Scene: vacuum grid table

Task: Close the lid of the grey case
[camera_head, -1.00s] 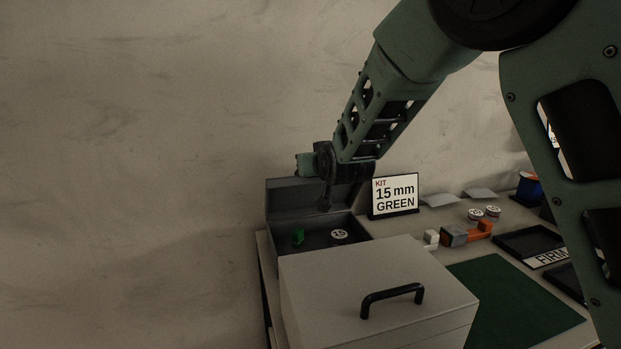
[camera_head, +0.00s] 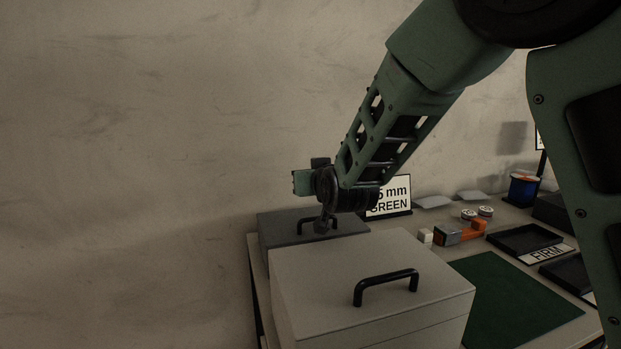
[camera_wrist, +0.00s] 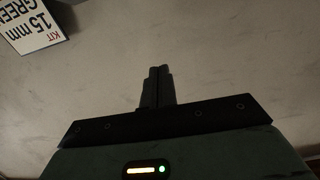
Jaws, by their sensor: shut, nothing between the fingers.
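The grey case (camera_head: 284,230) stands at the back left of the table, behind the larger light box. Its lid is down, with a black handle on top, and its inside is hidden. The light box in front hides its lower front. My gripper (camera_head: 323,226) is at the lid, near the handle and the front part of the top. I cannot tell whether it touches the lid. In the wrist view my gripper (camera_wrist: 158,72) has its fingers together, with nothing between them. The case does not show in that view.
A light box (camera_head: 340,290) with a black handle fills the front. A kit sign (camera_head: 392,205) stands right of the case and also shows in the wrist view (camera_wrist: 30,22). A green mat (camera_head: 510,305), an orange tool (camera_head: 470,231) and dark trays (camera_head: 524,239) lie to the right.

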